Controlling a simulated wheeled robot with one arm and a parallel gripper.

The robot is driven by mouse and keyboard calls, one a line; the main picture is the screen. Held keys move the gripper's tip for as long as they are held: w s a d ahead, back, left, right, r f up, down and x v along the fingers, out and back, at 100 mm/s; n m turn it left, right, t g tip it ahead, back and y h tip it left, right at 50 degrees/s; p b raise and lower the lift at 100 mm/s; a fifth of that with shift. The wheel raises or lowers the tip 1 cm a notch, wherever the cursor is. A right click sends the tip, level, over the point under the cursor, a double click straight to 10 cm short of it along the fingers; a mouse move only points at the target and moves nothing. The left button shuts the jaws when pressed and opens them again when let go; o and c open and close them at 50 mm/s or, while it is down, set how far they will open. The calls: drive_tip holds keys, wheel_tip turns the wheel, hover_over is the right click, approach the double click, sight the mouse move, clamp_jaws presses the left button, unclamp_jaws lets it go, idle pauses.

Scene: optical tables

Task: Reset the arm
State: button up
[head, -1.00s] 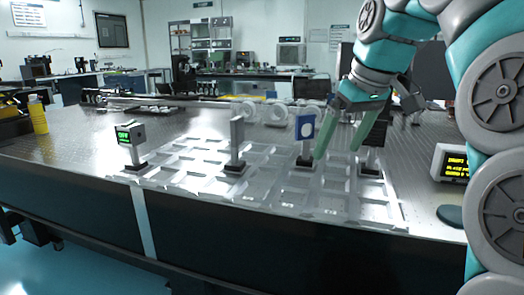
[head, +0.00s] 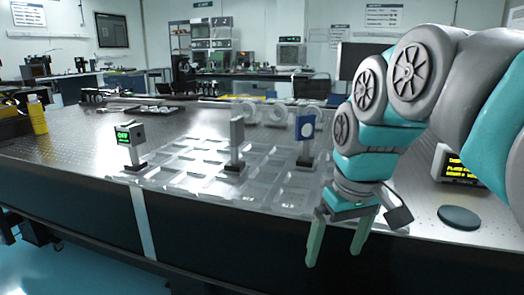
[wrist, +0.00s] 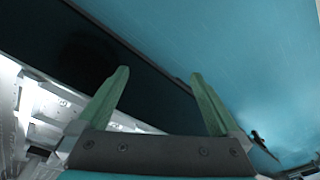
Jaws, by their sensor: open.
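My gripper (head: 334,255) is open and empty, with its two green fingers pointing down in front of the table's front edge in the head view. In the wrist view my gripper (wrist: 157,95) also shows its fingers spread apart, with nothing between them. Below them are the table's dark side (wrist: 85,50) and the teal floor (wrist: 230,60).
A clear tray grid (head: 200,190) lies on the optical table (head: 75,150). A dark disc (head: 458,217) and a yellow-text display (head: 455,166) are at right.

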drive_tip(key=s+d+f+m+g, duration=0.2)
drive_tip(key=s+f+m+g, duration=0.1)
drive_tip(key=s+f, duration=1.6)
drive_tip(key=shift+s+d+m+h, duration=0.2)
drive_tip(key=shift+m+h, duration=0.1)
drive_tip(key=shift+h, duration=0.1)
